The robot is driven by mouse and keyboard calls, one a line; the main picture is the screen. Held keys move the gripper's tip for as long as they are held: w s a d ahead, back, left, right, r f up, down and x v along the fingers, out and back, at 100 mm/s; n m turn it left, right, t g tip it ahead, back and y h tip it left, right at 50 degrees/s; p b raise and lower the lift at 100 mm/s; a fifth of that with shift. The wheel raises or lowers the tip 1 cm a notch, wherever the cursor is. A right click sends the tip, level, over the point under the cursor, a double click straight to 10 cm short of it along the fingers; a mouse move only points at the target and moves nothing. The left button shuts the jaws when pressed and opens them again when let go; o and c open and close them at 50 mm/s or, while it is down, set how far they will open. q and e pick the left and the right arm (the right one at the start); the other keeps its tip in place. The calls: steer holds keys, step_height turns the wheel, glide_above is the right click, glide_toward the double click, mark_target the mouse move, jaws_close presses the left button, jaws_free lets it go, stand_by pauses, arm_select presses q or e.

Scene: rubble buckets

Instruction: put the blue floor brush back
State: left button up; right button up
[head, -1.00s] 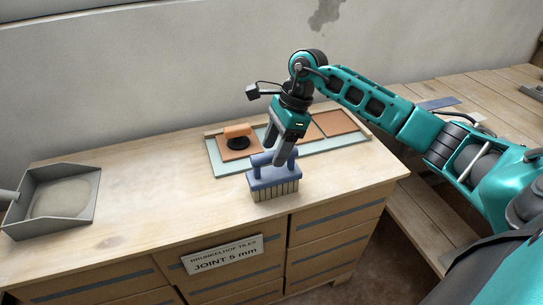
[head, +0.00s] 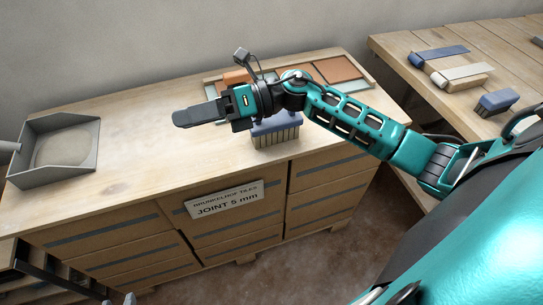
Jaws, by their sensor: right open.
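A blue brush (head: 277,131) with pale bristles stands bristles down on the cabinet top, near its front edge. My right forearm and wrist hide its upper part. My right gripper (head: 186,117) is open and empty, pointing left above the cabinet top, left of the brush and apart from it. Its fingers are seen edge-on. A second, smaller blue brush (head: 496,101) lies on the slatted bench at the right. I cannot tell from the picture which is the floor brush.
A grey dustpan-like tray (head: 88,139) sits at the cabinet's left end. A tile board (head: 335,69) lies at the back, partly behind my arm. The slatted bench (head: 405,53) also holds blue and cream flat-bladed tools (head: 466,72). The cabinet top's left middle is clear.

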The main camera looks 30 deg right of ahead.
steer(key=s+d+f+n+t+h, duration=0.3)
steer(key=s+f+n+h, duration=0.4)
steer(key=f+n, duration=0.4)
steer(key=s+d+f+n+t+h, duration=0.3)
steer(key=s+f+n+h, duration=0.4)
steer(key=n, duration=1.4)
steer(key=shift+d+f+n+t+h+p, duration=0.3)
steer(key=shift+d+f+n+h+p, duration=0.15)
steer(key=shift+f, duration=2.25)
